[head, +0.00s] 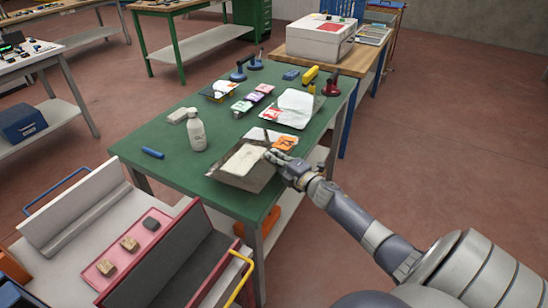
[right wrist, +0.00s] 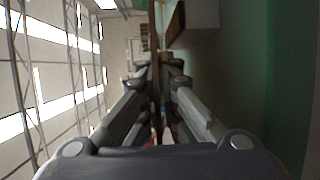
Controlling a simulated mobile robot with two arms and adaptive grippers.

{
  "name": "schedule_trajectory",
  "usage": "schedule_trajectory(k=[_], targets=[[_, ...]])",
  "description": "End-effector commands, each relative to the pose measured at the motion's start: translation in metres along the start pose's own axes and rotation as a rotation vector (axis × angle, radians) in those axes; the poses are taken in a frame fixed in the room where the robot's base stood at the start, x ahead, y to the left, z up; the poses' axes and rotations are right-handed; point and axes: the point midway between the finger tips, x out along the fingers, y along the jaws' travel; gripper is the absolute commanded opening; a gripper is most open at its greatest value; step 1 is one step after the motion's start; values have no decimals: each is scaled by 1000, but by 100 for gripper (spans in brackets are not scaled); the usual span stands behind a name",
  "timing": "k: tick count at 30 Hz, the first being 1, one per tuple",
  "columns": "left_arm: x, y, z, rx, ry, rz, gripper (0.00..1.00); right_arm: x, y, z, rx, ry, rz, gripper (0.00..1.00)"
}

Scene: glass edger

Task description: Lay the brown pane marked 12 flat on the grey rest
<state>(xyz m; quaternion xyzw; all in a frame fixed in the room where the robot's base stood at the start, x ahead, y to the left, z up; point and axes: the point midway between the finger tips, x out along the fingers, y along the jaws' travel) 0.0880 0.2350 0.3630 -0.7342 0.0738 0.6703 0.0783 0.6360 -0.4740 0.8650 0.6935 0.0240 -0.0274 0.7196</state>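The grey rest (head: 240,180) stands at the near right corner of the green table, with a pale top. My right gripper (head: 277,156) is at its right edge. In the right wrist view, a thin brown edge, which looks like the brown pane (right wrist: 155,45), runs between the two fingers (right wrist: 155,85), which are closed in on it from both sides. In the head view an orange label (head: 285,143) with a dark mark shows just behind the gripper; its number is too small to read. The gripper hides part of this area. My left gripper is not in view.
A white bottle (head: 196,130), a blue marker (head: 153,153) and a pale block (head: 177,116) are on the table's left. The table's near left is mostly clear.

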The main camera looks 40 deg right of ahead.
Motion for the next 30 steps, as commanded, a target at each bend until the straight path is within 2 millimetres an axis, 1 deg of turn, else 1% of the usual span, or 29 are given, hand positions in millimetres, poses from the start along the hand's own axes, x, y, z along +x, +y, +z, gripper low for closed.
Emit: schedule_trajectory(k=[1,23,27,30], targets=[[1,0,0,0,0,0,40,1,2,0,1,1,5,0],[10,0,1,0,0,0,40,1,-9,0,0,1,4,0],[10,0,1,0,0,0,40,1,-9,0,0,1,4,28],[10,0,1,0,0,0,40,1,-9,0,0,1,3,28]])
